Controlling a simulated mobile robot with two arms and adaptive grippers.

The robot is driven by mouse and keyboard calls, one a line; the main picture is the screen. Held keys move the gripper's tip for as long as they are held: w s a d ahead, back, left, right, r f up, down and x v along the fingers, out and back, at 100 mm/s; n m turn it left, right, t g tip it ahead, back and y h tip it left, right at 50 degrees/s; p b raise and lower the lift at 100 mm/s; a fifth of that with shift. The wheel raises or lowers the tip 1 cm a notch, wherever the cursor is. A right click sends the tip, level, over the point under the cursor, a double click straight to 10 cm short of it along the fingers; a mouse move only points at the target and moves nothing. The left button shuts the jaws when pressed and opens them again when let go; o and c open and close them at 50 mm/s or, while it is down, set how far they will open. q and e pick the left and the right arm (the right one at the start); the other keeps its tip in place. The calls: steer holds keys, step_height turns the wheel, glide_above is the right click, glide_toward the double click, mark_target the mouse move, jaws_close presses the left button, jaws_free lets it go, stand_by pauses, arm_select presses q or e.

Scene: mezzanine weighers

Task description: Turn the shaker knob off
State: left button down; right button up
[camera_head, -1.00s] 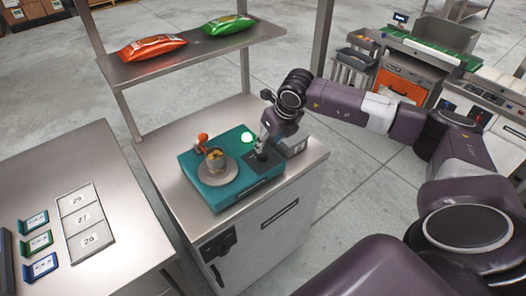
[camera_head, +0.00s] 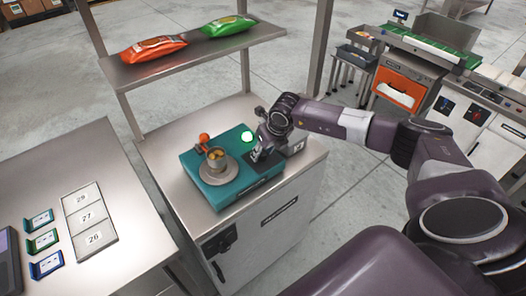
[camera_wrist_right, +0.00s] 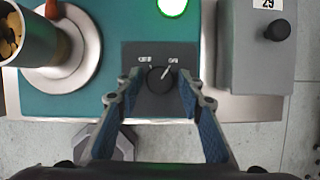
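The shaker is a teal box (camera_head: 196,166) on the steel bench, with a metal cup (camera_head: 215,158) of yellowish pieces on its round plate (camera_head: 215,177). Its black knob (camera_wrist_right: 160,79) sits on a dark panel (camera_wrist_right: 150,100) marked OFF at left and ON at right. The knob's light pointer mark leans toward ON. A green lamp (camera_head: 247,137) on the box is lit; it also shows in the wrist view (camera_wrist_right: 172,6). My right gripper (camera_head: 256,156) is over the panel, its fingers (camera_wrist_right: 159,84) open on either side of the knob with gaps. My left gripper is out of view.
A grey box with a black knob and a "29" label (camera_wrist_right: 266,45) stands right beside the shaker. A shelf (camera_head: 190,58) above the bench holds red and green bags. A left table (camera_head: 120,225) holds numbered plates and small coloured displays.

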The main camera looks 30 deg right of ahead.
steer(key=c, duration=0.8)
steer(key=shift+o, duration=0.2)
steer(key=shift+d+f+n+b, duration=0.15)
steer(key=shift+n+b, duration=0.35)
steer(key=shift+b, duration=0.35)
steer(key=n+y+b, duration=0.1)
steer(key=n+b, duration=0.3)
steer(key=n+g+y+b, duration=0.1)
steer(key=n+y+b, duration=0.1)
steer(key=n+b, duration=0.2)
steer(key=shift+w+b, duration=0.2)
steer(key=shift+b, duration=0.6)
steer(key=shift+d+r+n+g+y+b, duration=0.1)
steer(key=shift+n+g+y+b, duration=0.2)
steer(key=shift+n+g+b, duration=0.65)
steer(key=shift+r+n+g+y+b, duration=0.1)
steer(key=shift+n+y+b, duration=0.3)
steer(key=shift+n, duration=1.05)
steer(key=o, duration=1.2)
steer(key=shift+c, duration=0.2)
